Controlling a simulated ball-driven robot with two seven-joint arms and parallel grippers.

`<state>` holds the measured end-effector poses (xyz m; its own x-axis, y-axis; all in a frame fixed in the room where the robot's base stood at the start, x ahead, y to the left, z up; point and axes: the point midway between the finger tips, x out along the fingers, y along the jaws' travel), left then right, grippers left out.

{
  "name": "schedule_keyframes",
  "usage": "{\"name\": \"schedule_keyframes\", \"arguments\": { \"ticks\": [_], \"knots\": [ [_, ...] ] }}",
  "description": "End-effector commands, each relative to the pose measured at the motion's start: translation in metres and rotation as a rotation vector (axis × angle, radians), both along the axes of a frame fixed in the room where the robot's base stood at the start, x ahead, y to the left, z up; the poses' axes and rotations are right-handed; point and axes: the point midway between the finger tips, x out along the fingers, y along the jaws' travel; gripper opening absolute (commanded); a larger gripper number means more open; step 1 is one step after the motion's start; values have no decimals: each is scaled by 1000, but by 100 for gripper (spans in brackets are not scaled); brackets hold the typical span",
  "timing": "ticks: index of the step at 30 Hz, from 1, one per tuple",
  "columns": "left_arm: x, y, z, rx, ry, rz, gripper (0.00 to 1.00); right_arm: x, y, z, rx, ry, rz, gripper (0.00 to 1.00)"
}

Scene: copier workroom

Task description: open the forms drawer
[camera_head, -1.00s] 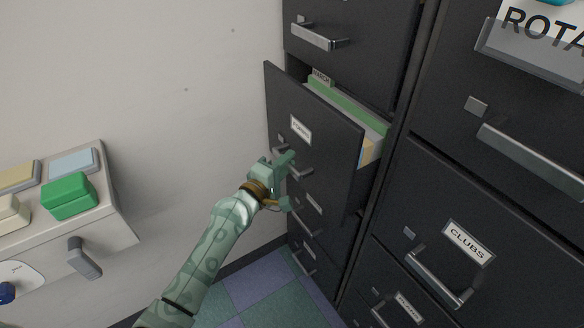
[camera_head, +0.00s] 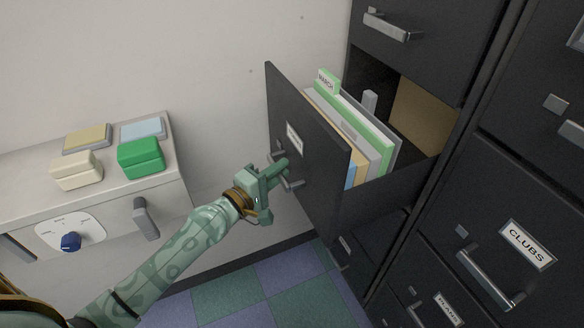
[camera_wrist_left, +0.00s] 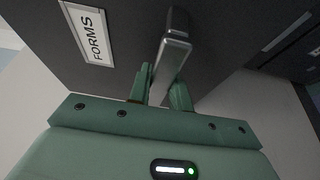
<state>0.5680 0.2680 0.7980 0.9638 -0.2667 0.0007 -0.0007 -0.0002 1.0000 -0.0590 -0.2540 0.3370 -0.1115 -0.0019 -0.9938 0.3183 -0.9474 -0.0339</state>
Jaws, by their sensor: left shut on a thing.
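The forms drawer (camera_head: 322,165) is a dark drawer pulled well out of its cabinet. Folders (camera_head: 357,130) stand inside it, with a green tab reading MARCH. Its white FORMS label (camera_head: 294,138) is on the front, and the label also shows in the left wrist view (camera_wrist_left: 88,32). My left gripper (camera_head: 281,173) is shut on the drawer's metal handle (camera_head: 290,184). In the left wrist view, the two green fingers (camera_wrist_left: 163,88) are on either side of the handle bar (camera_wrist_left: 172,55). My right gripper is not in view.
A closed drawer (camera_head: 420,40) is above, and the CLUBS drawer (camera_head: 500,250) is closed at the right. A pale counter (camera_head: 180,165) with green and cream blocks stands at the left. The tiled floor (camera_head: 270,295) is clear below my left arm.

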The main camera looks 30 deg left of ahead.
Motion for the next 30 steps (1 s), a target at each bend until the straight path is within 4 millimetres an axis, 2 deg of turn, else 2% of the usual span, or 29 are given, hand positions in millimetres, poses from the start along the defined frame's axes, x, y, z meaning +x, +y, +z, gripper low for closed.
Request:
{"name": "schedule_keyframes", "arguments": {
  "ticks": [6,19,20,21,22,30],
  "knots": [
    [-10,6,-3,2,6,-2,0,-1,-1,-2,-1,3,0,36],
    [-11,8,-2,1,4,-1,0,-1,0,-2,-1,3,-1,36],
    [-11,8,-2,1,4,-1,25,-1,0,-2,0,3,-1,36],
    [-11,8,-2,1,4,-1,37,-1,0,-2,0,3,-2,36],
    [-11,8,-2,1,4,-1,42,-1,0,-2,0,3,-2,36],
    [-11,8,-1,0,1,0,42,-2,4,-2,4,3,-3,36]
  ]
}}
